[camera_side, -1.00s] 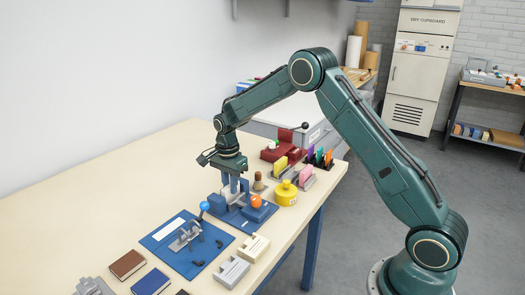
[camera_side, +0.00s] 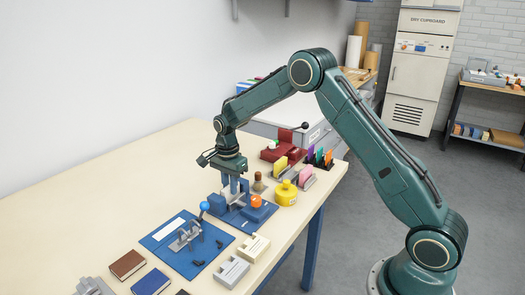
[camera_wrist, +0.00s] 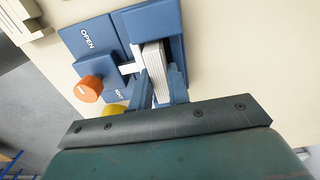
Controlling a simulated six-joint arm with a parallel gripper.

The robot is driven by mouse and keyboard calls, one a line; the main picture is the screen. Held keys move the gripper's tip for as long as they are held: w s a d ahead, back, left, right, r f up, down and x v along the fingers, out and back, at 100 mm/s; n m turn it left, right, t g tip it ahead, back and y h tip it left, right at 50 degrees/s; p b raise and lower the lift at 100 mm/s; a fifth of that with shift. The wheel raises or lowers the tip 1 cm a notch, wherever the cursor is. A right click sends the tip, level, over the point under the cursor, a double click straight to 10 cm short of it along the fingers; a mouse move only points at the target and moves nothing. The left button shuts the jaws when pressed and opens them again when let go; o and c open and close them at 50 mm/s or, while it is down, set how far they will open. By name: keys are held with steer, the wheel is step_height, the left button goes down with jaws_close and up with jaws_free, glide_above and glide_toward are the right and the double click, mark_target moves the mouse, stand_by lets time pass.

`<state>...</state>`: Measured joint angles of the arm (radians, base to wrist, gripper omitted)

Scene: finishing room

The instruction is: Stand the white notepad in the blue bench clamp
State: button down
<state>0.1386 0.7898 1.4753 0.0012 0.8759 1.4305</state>
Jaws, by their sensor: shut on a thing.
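The white notepad (camera_wrist: 153,58) stands on edge in the wrist view, its lower part among the blue blocks of the bench clamp (camera_wrist: 97,40). My gripper (camera_wrist: 166,88) is shut on it, one finger on each side. A pale bar (camera_wrist: 131,68) reaches from the clamp's left block towards the notepad; I cannot tell whether it presses on it. The clamp has an orange knob (camera_wrist: 89,88) and an "OPEN" label. In the side view my gripper (camera_side: 234,190) points down over the clamp (camera_side: 262,213); the fingers largely hide the notepad there.
A blue plate (camera_side: 160,237) with a toggle fixture and blue ball lies in front. A yellow pot (camera_side: 287,193) and a brown-topped stamp (camera_side: 258,184) stand close behind the clamp. Grey holders with coloured cards (camera_side: 305,177) and a red press (camera_side: 280,152) stand further back. The table's left is clear.

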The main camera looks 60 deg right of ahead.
steer(key=shift+f, duration=0.5)
steer(key=c, duration=1.6)
jaws_free()
steer(key=shift+r, duration=0.1)
steer(key=shift+r, duration=5.4)
steer(key=shift+r, duration=0.1)
